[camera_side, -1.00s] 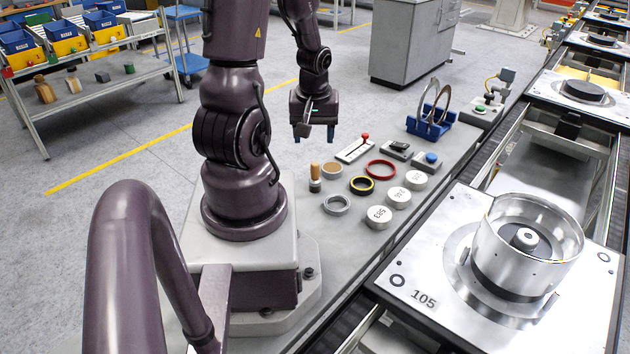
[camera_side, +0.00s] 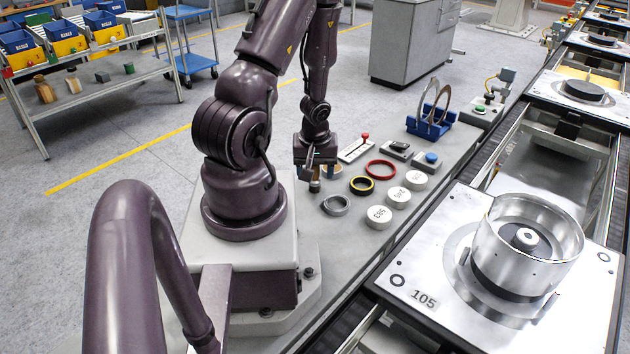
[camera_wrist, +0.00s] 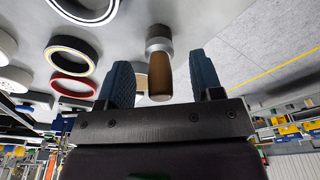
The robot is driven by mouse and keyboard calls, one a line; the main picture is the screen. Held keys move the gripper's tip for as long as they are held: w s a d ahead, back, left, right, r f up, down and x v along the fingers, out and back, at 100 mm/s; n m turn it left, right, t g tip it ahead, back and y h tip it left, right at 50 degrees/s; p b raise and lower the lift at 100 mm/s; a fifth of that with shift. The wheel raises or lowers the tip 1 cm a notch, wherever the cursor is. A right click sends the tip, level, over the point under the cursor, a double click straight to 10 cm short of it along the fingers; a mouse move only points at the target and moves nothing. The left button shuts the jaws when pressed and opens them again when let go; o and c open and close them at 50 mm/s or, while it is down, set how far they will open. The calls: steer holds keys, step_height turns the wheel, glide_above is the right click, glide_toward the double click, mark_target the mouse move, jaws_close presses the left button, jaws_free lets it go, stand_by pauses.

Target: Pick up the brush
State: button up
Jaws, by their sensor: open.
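The brush is upright on the bench, with a wooden handle and a grey metal collar. In the wrist view the brush (camera_wrist: 160,75) stands between the two blue fingers of my gripper (camera_wrist: 164,80), with a gap on each side. Its handle end points toward the palm. In the side view my gripper (camera_side: 316,172) is down over the brush, and only the dark lower part of the brush (camera_side: 315,186) shows below the fingers. The handle is mostly hidden there. My gripper is open and holds nothing.
Close right of the brush lie a grey ring (camera_side: 336,205), a black-yellow ring (camera_side: 362,186) and a red ring (camera_side: 380,170). Several white numbered discs (camera_side: 379,217) sit beyond them. A blue holder (camera_side: 430,124) stands farther back. The conveyor pallet (camera_side: 420,275) is at right.

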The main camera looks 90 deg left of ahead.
steer(key=shift+a+f, duration=0.15)
steer(key=shift+f, duration=0.9)
steer(key=c, duration=1)
steer(key=shift+r, duration=0.1)
step_height(320, 180, up, 10)
steer(key=shift+f, duration=0.1)
